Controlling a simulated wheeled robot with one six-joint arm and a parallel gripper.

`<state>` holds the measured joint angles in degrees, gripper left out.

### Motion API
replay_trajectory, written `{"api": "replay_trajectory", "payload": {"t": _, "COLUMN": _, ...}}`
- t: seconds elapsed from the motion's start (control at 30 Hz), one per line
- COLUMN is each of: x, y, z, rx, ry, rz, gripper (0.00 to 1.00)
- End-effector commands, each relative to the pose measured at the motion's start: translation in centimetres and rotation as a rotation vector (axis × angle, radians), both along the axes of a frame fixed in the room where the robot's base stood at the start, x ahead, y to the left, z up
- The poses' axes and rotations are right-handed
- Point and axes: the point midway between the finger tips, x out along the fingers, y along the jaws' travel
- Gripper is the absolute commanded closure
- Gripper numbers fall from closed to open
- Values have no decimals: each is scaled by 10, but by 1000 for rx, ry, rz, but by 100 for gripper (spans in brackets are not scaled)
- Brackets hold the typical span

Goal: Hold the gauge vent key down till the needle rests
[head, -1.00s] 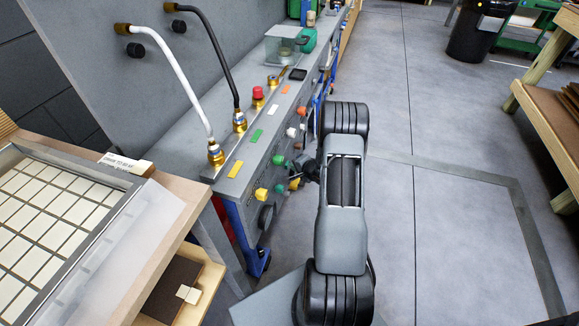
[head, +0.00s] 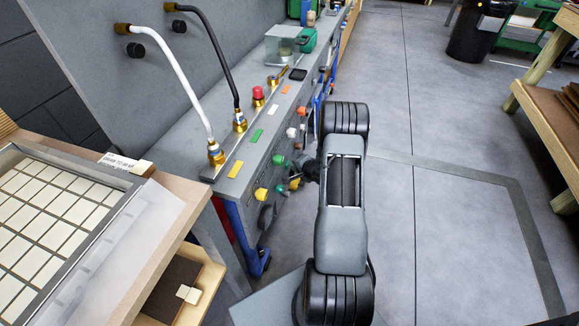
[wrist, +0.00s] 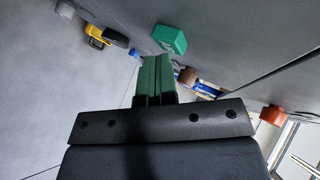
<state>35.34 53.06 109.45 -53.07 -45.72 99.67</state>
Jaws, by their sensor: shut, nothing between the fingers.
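My gripper (wrist: 150,80) shows in the wrist view with its green fingers together and nothing between them. In the head view the gripper (head: 309,169) is a small dark shape beside the bench's front panel, partly hidden by my arm. A green key with a pale mark (wrist: 170,39) sits on the panel just beyond the fingertips in the wrist view, apart from them in the picture. Coloured keys line the panel in the head view, among them a yellow one (head: 261,194) and a green one (head: 279,160). I cannot tell which is the vent key. No gauge needle is readable.
An orange-red key (wrist: 272,115) and a brown knob (wrist: 188,76) stand out from the panel near the fingers. White (head: 172,75) and black hoses (head: 215,50) rise above the bench. A tray of pale tiles (head: 45,215) is at left.

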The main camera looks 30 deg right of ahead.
Motion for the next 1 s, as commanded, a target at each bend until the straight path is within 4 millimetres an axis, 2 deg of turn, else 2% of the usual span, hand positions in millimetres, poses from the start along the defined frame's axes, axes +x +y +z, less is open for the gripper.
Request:
{"api": "replay_trajectory", "payload": {"t": 0.67, "x": 0, "y": 0, "z": 0, "rx": 0, "ry": 0, "rz": 0, "gripper": 100}}
{"api": "replay_trajectory", "payload": {"t": 1.0, "x": -10, "y": -9, "z": 1, "rx": 1, "ry": 1, "rz": -1, "gripper": 100}}
